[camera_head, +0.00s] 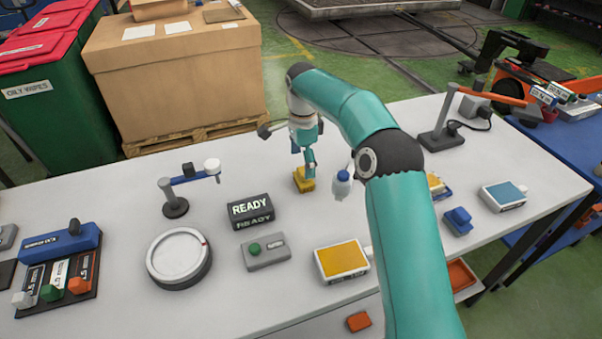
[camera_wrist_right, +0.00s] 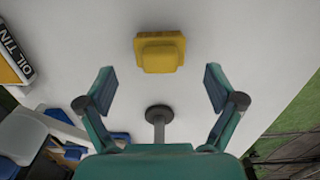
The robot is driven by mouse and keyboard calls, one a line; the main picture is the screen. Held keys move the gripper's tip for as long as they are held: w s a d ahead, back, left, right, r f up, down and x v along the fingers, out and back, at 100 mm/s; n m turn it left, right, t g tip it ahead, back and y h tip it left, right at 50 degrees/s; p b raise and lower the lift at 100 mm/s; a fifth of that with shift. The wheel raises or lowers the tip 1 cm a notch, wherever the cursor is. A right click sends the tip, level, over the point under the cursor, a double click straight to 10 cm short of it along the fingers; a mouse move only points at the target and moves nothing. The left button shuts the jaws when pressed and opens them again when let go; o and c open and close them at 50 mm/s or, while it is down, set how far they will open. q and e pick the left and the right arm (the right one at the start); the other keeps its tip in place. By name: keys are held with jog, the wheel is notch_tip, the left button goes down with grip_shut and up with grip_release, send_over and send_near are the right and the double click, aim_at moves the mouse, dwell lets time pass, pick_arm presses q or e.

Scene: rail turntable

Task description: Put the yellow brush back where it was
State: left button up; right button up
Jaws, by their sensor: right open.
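The yellow brush (camera_head: 304,181), a small block with a raised grip on top, sits on the white table near its back edge. My right gripper (camera_head: 310,158) is just above it in the head view, pointing down, and partly covers it. In the right wrist view the yellow brush (camera_wrist_right: 160,52) lies ahead of the open fingers (camera_wrist_right: 159,85), roughly centred between them. Nothing is held between the fingers. My left gripper is not in view.
A READY box (camera_head: 250,211), a round white disc (camera_head: 179,257) and a grey box with a green button (camera_head: 265,252) stand left of my arm. A yellow-topped box (camera_head: 341,261) is nearer. A blue block (camera_head: 457,221) and blue-topped box (camera_head: 503,197) lie right.

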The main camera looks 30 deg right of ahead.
aim_at(303, 171)
notch_tip(303, 171, up, 6)
jog(key=shift+r+p, duration=0.1)
jog(key=shift+p, duration=0.45)
